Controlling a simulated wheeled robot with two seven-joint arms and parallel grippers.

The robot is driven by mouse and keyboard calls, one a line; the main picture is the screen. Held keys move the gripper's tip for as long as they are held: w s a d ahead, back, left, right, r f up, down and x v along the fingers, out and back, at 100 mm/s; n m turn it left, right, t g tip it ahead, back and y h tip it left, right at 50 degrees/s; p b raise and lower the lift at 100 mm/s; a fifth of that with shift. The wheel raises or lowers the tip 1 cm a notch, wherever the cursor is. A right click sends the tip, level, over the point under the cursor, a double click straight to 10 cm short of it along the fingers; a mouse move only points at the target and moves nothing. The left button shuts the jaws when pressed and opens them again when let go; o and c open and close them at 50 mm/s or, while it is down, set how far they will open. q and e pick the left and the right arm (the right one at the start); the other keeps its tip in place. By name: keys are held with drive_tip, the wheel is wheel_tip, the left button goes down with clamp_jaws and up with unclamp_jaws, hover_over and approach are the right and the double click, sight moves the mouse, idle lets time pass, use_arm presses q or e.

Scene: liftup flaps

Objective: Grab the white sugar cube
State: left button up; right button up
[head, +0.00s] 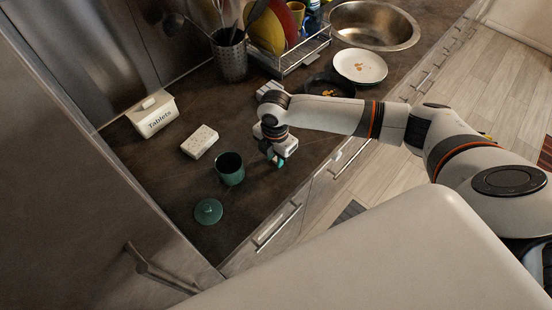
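I cannot make out a small white sugar cube with certainty. A white block with small dark spots (199,141) lies on the dark counter, left of my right gripper; I cannot tell what it is. My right gripper (276,160) points down low over the counter, near its front edge and right of a dark green mug (230,170). Something teal shows at its fingertips; whether that is part of the gripper or a held thing is unclear. The fingers are too small and hidden to read their opening. My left gripper is out of view.
A round green lid (208,211) lies in front of the mug. A utensil holder (230,56), dish rack (302,51), white plate (360,66), dark pan (328,86) and sink (374,24) are farther back.

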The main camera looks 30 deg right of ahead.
clamp_jaws()
drive_tip(key=shift+r, duration=0.1)
